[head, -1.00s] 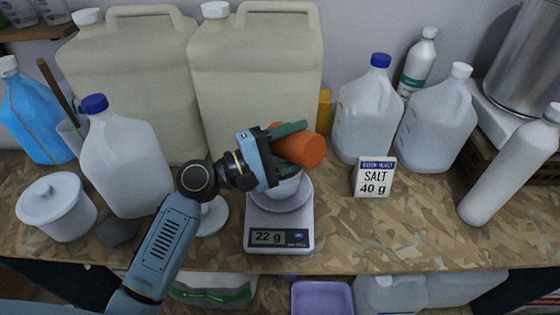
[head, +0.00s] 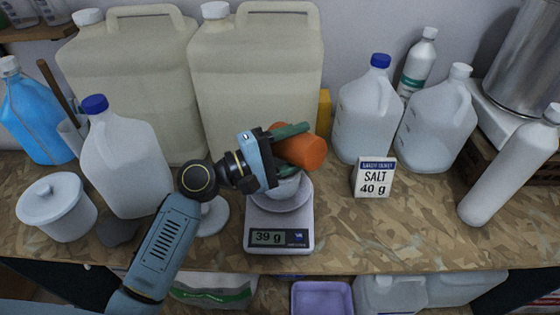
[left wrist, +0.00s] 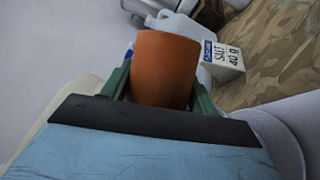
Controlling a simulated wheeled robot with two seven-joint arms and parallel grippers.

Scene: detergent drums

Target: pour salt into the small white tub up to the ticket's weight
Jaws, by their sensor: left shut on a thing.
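My left gripper (head: 285,148) is shut on an orange cup (head: 304,153) and holds it tilted over the scale in the head view. The orange cup also fills the middle of the left wrist view (left wrist: 162,70), between the green fingers. The small white tub (head: 287,187) stands on the scale (head: 279,222), mostly hidden under the gripper and cup. The scale's display reads 39 g. The ticket (head: 374,177) reads "SALT 40 g" and stands right of the scale. Salt inside the cup or tub is not visible. My right gripper is not in view.
Two big cream canisters (head: 255,85) stand behind the scale. A white jug with a blue cap (head: 125,160) and a lidded white pot (head: 57,207) stand left. More jugs (head: 368,115) and a white bottle (head: 512,165) stand right.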

